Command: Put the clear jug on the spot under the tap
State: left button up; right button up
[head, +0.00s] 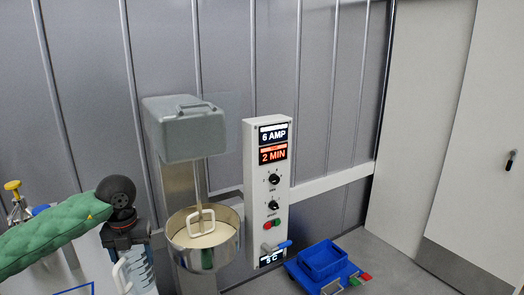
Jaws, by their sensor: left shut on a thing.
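The clear jug (143,272) is at the lower left, partly cut off by the bottom edge, with a white handle at its left. My left gripper (128,248) is directly above and against it, shut on the jug; the fingertips are mostly hidden. A small tap with a blue lever (284,245) sticks out low on the white control panel, above a "5 C" label. I cannot make out a marked spot under this tap. My right gripper is not in view.
A mixer with a grey head (186,127) and a steel bowl (203,258) of pale contents stands between the jug and the control panel (267,170). A yellow-topped fitting (12,186) is far left.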

aim_at(151, 272)
pick_arm(q)
jog(key=m, duration=0.1)
jog(key=d+m, duration=0.1)
jog(key=m, duration=0.1)
jog(key=f+m, duration=0.1)
jog(key=shift+w+d, duration=0.2)
jog(key=shift+w, duration=0.15)
jog(key=m, duration=0.2)
jog(key=d+f+m, duration=0.1)
jog(key=m, duration=0.3)
jog(key=shift+w+d+f, duration=0.2)
jog(key=shift+w+d, duration=0.15)
jog(key=shift+d, duration=0.05)
jog(key=w+d+f+m, duration=0.1)
jog(key=d+f+m, duration=0.2)
jog(key=m, duration=1.1)
jog(key=w+d+f+m, duration=0.1)
jog(key=d+f+m, duration=0.2)
jog(key=d+m, duration=0.4)
jog(key=m, duration=0.7)
jog(key=shift+w+f+m, duration=0.25)
jog(key=shift+w+m, duration=0.05)
jog(key=shift+m, duration=0.1)
